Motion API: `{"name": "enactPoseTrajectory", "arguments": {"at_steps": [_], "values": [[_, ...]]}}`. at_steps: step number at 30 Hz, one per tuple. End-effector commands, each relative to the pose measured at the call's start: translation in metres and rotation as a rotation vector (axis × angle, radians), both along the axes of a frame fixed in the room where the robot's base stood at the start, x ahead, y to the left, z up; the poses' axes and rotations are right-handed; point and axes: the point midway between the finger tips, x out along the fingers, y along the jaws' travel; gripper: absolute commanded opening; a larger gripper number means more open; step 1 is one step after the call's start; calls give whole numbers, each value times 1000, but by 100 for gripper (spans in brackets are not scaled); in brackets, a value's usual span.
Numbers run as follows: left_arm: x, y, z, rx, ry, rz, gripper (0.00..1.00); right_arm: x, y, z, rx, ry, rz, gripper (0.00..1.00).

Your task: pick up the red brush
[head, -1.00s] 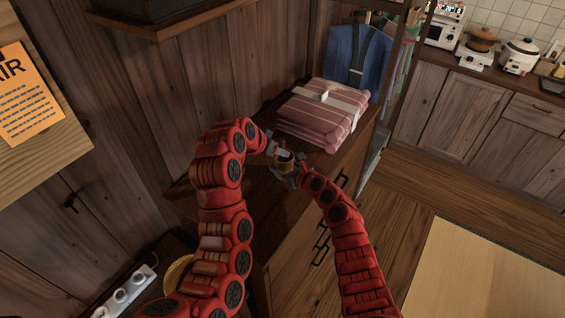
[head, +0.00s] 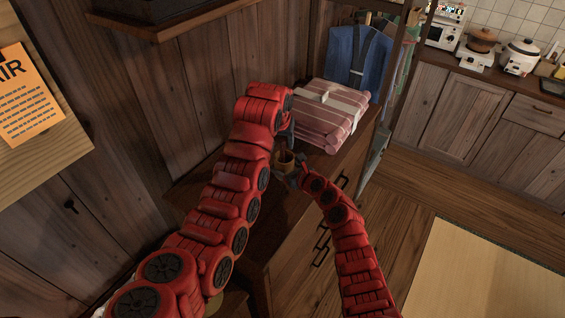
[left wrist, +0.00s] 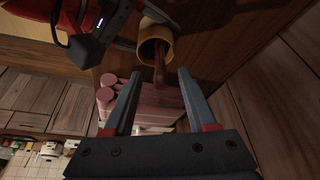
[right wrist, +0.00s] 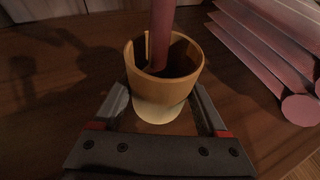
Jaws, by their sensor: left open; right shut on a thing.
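The red brush is a dark red rod (right wrist: 162,35) standing in a tan cup (right wrist: 150,82) in the right wrist view. In the left wrist view the brush (left wrist: 159,66) sticks out of the cup (left wrist: 152,45). Its lower end is hidden inside the cup. My right gripper (right wrist: 159,92) is shut on the cup's sides; in the head view the cup (head: 286,160) is over the wooden cabinet top. My left gripper (left wrist: 160,74) is open, with the brush lined up between its fingertips; whether they touch it I cannot tell.
A pink striped folded bundle (head: 312,122) with a white band lies on the cabinet top (head: 235,190), just behind the grippers. A plank wall (head: 190,95) rises at the left. Blue clothing (head: 352,62) hangs behind. Open floor (head: 400,215) lies to the right.

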Motion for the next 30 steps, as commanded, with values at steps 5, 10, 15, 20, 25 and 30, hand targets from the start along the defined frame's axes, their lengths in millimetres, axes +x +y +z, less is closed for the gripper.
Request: {"name": "enactPoseTrajectory", "arguments": {"at_steps": [5,10,15,20,25,30], "values": [[6,-1,-12,0,-1,-1,57,0,0,0,-1,1,0,20],[14,-2,-30,2,1,-1,57,0,0,0,-1,1,0,20],[21,-3,-47,2,1,0,57,0,0,0,-1,1,0,20],[24,-3,-53,0,-4,0,57,0,0,0,-1,1,0,20],[24,-4,-54,-1,-3,0,57,0,0,0,-1,1,0,20],[24,-4,-54,0,-4,-1,41,0,0,0,-1,1,0,20]]}}
